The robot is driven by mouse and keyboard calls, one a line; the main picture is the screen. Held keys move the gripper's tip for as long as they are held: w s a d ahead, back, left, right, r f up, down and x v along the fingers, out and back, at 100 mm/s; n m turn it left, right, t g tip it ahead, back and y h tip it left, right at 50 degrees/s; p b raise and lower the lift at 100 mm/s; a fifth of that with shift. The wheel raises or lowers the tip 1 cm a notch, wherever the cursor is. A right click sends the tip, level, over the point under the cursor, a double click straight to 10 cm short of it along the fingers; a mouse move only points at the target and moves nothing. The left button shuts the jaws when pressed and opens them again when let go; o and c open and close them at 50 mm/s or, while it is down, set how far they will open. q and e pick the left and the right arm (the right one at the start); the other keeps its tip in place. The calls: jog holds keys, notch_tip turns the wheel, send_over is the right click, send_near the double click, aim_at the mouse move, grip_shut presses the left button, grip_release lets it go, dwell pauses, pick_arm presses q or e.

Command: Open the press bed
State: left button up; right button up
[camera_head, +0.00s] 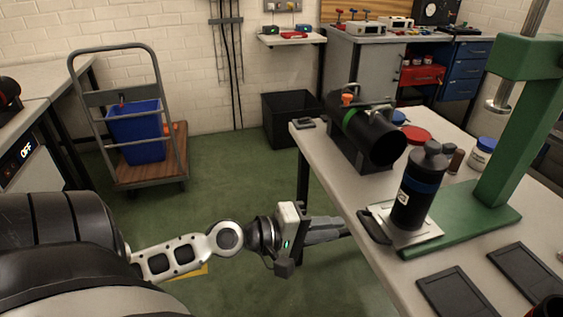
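The green press (510,145) stands on the right-hand table. Its bed is a flat metal plate (428,236) at the foot of the frame, with a black handle (374,226) on its left side. A black cylinder with a blue band (419,187) stands upright on the plate. My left gripper (345,229) reaches in from the left, beside the table's edge. Its fingers point right, toward the handle, with a small gap between. Its finger opening is too unclear to tell. My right gripper is out of view.
A large black tube (383,141) lies in a cradle behind the bed. Dark trays (458,294) lie at the table's front. A red lid (416,135) and a white jar (482,154) stand near the press. A trolley with a blue bin (137,132) is at left; green floor between is clear.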

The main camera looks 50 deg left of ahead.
pick_arm(q)
jog(key=b+v, duration=0.4)
jog(key=v, duration=0.5)
jog(key=shift+s+a, duration=0.2)
jog(key=shift+s, duration=0.05)
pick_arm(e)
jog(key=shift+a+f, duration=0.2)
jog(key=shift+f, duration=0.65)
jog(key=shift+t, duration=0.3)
pick_arm(q)
jog(key=s+d+f+m+g+y+p, duration=0.1)
jog(key=d+f+m+p, duration=0.15)
jog(key=f, duration=0.25)
jog(key=d+f+m+g+y+p, duration=0.1)
jog(key=d+f+m+y, duration=0.1)
jog(key=d+f+m, duration=0.3)
jog(key=d+f+m+g+p, duration=0.1)
jog(key=d+f+m, duration=0.3)
jog(key=d+m, duration=0.3)
jog(key=shift+s+d+f+y, duration=0.2)
jog(key=shift+d+f+y, duration=0.2)
jog(key=shift+d, duration=0.25)
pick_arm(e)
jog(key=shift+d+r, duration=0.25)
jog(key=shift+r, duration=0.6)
